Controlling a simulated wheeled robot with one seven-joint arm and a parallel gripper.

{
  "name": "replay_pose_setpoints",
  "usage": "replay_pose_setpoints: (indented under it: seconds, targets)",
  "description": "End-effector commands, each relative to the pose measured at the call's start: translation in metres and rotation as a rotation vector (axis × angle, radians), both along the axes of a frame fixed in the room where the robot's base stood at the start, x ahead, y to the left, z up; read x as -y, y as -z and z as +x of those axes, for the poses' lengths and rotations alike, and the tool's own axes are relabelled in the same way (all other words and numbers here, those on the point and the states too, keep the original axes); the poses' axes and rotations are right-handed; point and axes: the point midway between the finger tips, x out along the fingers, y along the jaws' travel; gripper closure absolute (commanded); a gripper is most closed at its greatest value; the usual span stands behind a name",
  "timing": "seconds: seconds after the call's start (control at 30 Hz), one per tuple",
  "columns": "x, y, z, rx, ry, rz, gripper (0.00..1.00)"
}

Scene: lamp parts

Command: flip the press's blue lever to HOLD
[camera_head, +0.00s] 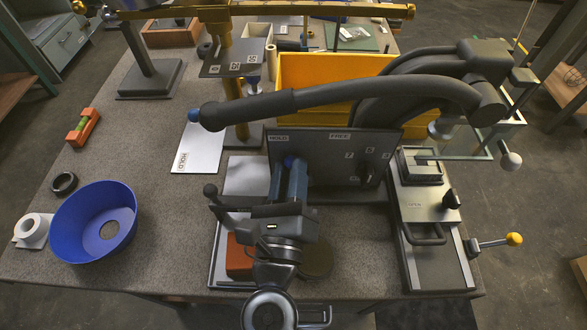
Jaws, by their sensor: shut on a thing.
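The press's dark upright panel (330,172) stands at the centre, with HOLD printed at its upper left and FREE to the right of that. My gripper (288,172) is in front of the panel's left part, its two blue-grey fingers reaching up toward it. A blue lever tip (290,161) shows between the fingertips, just below the HOLD label. The gripper is shut on this lever. The fingers hide most of the lever, so its exact tilt is hard to tell. The press's long dark arm (330,95) passes above the panel and ends in a blue knob at the left.
A yellow bin (320,72) stands behind the panel. A brass-coloured post (232,100) stands close behind the arm's left end. A blue bowl-shaped shade (75,225) and a black ring (64,183) lie left. A slide plate (425,205) marked OPEN is right.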

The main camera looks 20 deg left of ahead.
Motion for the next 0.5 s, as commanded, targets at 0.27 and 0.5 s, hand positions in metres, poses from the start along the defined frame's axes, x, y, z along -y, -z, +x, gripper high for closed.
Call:
replay_pose_setpoints:
  seconds: [0.27,0.5]
  targets:
    - [-0.0012,0.0007,-0.0004,0.004,-0.001,-0.015,1.0]
    - [-0.0014,0.0008,-0.0006,0.003,-0.002,-0.014,0.72]
